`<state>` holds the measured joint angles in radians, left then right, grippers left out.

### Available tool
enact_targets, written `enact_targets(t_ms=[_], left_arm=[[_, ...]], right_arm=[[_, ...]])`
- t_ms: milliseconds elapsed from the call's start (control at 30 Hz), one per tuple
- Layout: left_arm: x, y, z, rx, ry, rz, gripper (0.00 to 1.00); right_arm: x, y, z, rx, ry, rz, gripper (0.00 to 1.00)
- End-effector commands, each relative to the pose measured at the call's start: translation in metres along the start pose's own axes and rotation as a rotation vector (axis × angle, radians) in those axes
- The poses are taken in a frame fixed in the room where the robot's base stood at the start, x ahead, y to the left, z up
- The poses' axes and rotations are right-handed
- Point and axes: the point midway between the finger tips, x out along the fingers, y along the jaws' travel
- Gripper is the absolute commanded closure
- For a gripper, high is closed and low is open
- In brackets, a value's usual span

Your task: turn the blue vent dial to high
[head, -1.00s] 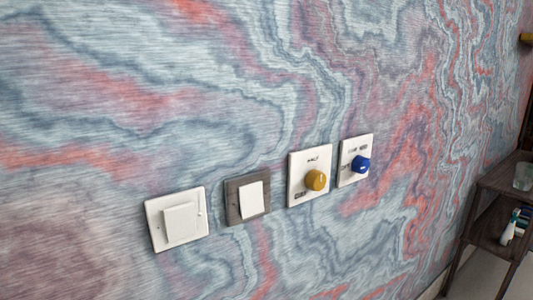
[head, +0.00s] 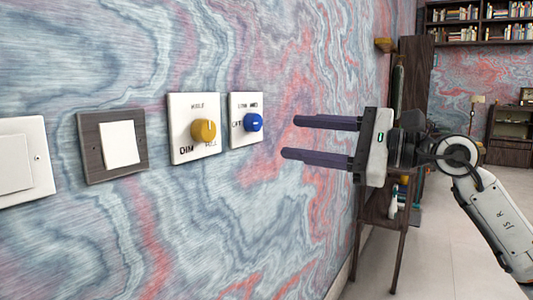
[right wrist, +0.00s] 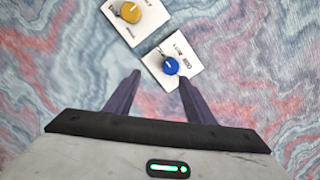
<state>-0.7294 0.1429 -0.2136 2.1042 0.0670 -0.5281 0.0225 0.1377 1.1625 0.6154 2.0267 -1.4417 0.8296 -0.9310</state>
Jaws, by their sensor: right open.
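The blue vent dial (head: 253,122) sits on a white square plate (head: 236,139) on the patterned wall, with small dark lettering around it. In the right wrist view the blue dial (right wrist: 171,66) shows just beyond the fingertips, nearer the right finger, with a pale pointer mark on its face. My right gripper (head: 288,137) is open and empty. Its two dark purple fingers point left toward the wall, to the right of the blue dial and apart from it. It also shows in the right wrist view (right wrist: 159,75). My left gripper is not in view.
A yellow dial (head: 204,131) on its own white plate is just left of the blue one. Further left are a dark-framed switch (head: 112,145) and a white switch (head: 20,165). A dark shelf stand (head: 377,215) stands behind my right gripper. The floor at right is clear.

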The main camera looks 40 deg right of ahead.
Motion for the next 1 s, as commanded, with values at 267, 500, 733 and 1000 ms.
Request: enact_targets(t_ms=[267,500,733,1000], left_arm=[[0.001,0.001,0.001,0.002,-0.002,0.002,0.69],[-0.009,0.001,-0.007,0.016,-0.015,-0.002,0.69],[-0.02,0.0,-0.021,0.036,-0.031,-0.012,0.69],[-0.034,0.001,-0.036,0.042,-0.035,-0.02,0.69]], right_arm=[[-0.004,-0.023,0.01,-0.221,0.086,-0.034,0.51],[0.033,-0.025,0.009,-0.217,0.086,-0.031,0.51],[0.06,-0.029,0.008,-0.213,0.084,-0.032,0.51],[0.078,-0.03,0.004,-0.206,0.081,-0.04,0.51]])
